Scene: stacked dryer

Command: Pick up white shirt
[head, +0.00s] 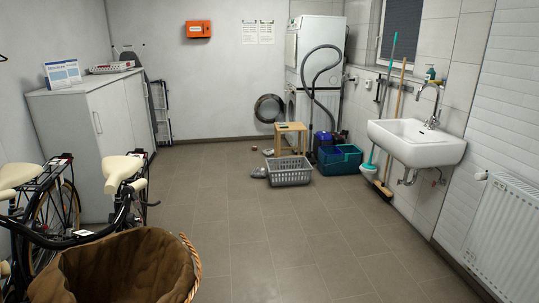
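I cannot make out a white shirt anywhere in the head view. A grey plastic laundry basket (290,179) stands on the floor at the far middle, and its contents are too small to tell. A small grey item (259,172) lies on the floor beside its left side. The white stacked machines (315,50) stand against the back wall, with a round door (269,108) swung open at the lower left. Neither of my grippers is in view.
Bicycles, a wicker basket (190,262) with brown lining and a grey cabinet (90,125) fill the left. A wooden stool (291,127) and teal crate (340,167) stand near the machines. A sink (415,148), brooms and radiator (505,235) line the right. The middle floor is clear.

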